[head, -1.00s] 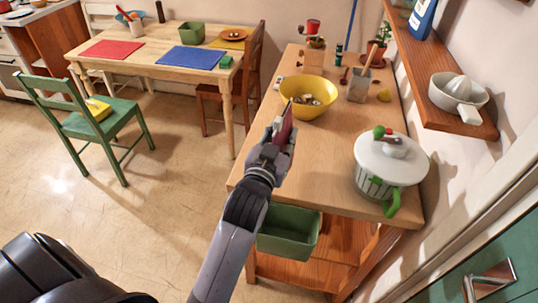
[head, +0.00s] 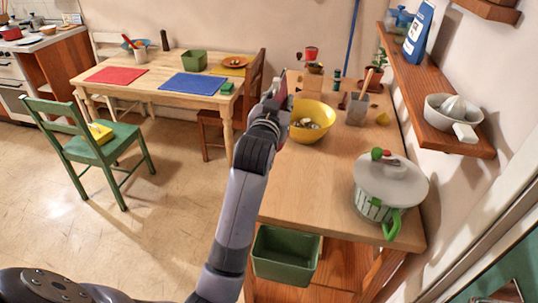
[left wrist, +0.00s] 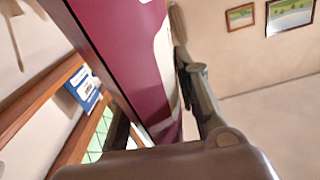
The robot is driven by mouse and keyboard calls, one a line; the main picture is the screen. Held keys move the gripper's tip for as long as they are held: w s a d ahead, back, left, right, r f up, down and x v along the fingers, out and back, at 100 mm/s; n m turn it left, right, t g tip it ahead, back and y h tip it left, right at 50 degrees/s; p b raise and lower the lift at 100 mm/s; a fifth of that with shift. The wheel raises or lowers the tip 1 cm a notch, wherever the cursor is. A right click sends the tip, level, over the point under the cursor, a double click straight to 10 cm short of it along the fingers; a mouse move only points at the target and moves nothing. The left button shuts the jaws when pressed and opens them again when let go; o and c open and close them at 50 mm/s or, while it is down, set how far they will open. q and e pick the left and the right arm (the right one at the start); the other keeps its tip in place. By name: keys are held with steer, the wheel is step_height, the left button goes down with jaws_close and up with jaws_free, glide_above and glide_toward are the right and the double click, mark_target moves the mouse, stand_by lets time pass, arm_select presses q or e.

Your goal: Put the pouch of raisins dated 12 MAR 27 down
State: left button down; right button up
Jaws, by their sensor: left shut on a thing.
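My left gripper (head: 275,100) reaches up the middle of the head view, left of the yellow bowl, and is shut on a maroon pouch (left wrist: 128,62). The pouch fills much of the left wrist view, tilted between the fingers. In the head view only a small part of it shows beside the fingers. No date can be read on it. The gripper is over the left edge of the wooden counter (head: 318,180), and appears raised above it. My right gripper is not in view.
The yellow bowl (head: 325,118) with small items inside stands on the counter. A white lidded pot (head: 390,185) stands at its front right. The counter between them is bare. A green bin (head: 285,255) sits below. A dining table (head: 160,68) is farther left.

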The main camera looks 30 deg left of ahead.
arm_select(q)
step_height(320, 180, down, 10)
steer(key=shift+a, duration=0.1)
steer(key=shift+f+p, duration=0.3)
steer(key=shift+f, duration=0.35)
step_height(320, 180, down, 4)
steer(key=shift+r, duration=0.15)
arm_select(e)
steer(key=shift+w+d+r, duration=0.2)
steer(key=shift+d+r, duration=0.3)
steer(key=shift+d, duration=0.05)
arm_select(q)
steer(key=shift+f, duration=0.2)
steer(key=c, duration=1.7)
jaws_free()
steer(key=shift+f, duration=0.1)
steer(key=o, duration=0.5)
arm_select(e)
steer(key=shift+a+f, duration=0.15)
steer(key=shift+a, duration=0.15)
